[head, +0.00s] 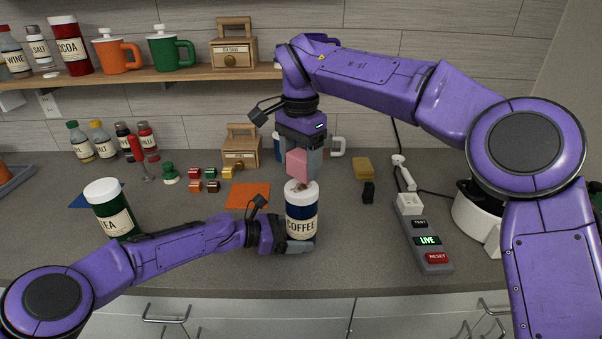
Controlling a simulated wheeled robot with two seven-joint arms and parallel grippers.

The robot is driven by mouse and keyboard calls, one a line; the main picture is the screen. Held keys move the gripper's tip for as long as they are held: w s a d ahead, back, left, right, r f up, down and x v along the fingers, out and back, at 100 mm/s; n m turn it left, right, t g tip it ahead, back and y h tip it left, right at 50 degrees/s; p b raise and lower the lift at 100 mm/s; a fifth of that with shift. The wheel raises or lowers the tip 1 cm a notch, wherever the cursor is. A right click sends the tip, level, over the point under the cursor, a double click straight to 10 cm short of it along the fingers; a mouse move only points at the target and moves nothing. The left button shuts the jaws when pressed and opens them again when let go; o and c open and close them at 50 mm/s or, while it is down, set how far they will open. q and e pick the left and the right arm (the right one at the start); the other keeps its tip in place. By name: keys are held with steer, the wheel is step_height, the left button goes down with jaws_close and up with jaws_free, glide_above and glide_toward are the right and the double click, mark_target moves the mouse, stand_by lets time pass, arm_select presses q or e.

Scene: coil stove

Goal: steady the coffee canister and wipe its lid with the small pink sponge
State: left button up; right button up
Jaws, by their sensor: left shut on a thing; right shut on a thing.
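The coffee canister (302,212) stands upright on the counter, dark blue with a white lid (309,194) and a cream label. A brownish mark shows on the lid under the sponge. My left gripper (299,246) is shut on the canister low on its body, near the counter. My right gripper (300,152) points down above the canister, shut on the small pink sponge (297,163). The sponge's lower end is at the lid; I cannot tell for sure whether it touches. The far finger is partly hidden by the sponge.
A green tea canister (112,212) stands at left, near my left arm. A power strip (424,237) lies at right.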

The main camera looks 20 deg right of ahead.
mark_target(300, 180)
steer(key=r, duration=0.1)
steer(key=s+r, duration=0.1)
steer(key=r, duration=0.2)
steer(key=shift+s+a+r, duration=0.35)
steer(key=shift+r, duration=0.05)
steer(key=shift+s+f, duration=0.1)
steer(key=shift+f, duration=3.15)
steer(key=shift+w+d+f, duration=0.15)
steer(key=shift+w+f, duration=0.25)
steer(key=shift+f, duration=0.4)
steer(key=shift+c, duration=0.5)
steer(key=shift+w+d, duration=0.3)
steer(key=shift+w, duration=0.4)
steer(key=shift+w+d, duration=0.25)
steer(key=shift+w, duration=0.45)
arm_select(q)
steer(key=shift+r, duration=0.1)
arm_select(e)
steer(key=shift+s+a+r, duration=0.1)
steer(key=shift+s+a, duration=0.15)
steer(key=shift+s, duration=0.4)
steer(key=shift+s+a+f, duration=0.1)
steer(key=shift+s+a, duration=0.15)
steer(key=shift+s, duration=0.35)
steer(key=shift+s+a+r, duration=0.1)
steer(key=shift+s+a, duration=0.15)
steer(key=shift+s, duration=0.4)
step_height(300, 180, up, 2)
steer(key=shift+w+r, duration=0.15)
steer(key=shift+r, duration=2.95)
